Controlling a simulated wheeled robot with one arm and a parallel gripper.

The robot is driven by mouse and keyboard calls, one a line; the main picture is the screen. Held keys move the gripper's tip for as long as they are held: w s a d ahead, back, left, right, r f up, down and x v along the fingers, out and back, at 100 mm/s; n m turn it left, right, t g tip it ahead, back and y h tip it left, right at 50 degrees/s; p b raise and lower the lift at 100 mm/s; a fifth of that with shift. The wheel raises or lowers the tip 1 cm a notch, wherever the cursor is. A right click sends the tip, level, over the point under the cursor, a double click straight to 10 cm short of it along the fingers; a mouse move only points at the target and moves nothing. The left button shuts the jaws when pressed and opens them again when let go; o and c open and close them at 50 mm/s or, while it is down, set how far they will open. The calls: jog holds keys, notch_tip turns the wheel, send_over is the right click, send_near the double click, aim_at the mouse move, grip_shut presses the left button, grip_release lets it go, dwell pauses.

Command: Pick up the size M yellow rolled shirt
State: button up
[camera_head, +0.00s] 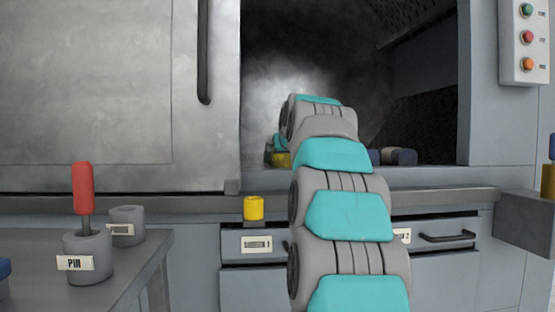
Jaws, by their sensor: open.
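A yellow object (281,159) shows partly on the floor of the washer chamber, just left of my arm; my arm hides the rest of it. A small yellow cylinder (253,207) stands upright on a dark base at the top edge of the left drawer. No size mark is readable on either, so I cannot tell which is the size M shirt. My arm reaches up and into the chamber opening, and its far end covers the area beside the yellow object. A small teal part shows just above that object, but my gripper's fingers are hidden behind the arm.
Dark blue and grey rolled items (400,156) lie in the chamber, right of my arm. A large metal door (110,90) stands at left. A table (130,262) at front left holds a red-handled pin (83,185) in a grey holder. Drawers (440,238) are below.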

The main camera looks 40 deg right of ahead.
jog(key=shift+x, duration=1.4)
jog(key=shift+r, duration=0.1)
jog(key=shift+c, duration=0.2)
jog(key=c, duration=1.5)
jog(key=shift+o, duration=0.2)
jog(key=shift+r, duration=0.1)
jog(key=shift+r+p, duration=0.4)
jog(key=shift+r, duration=1.1)
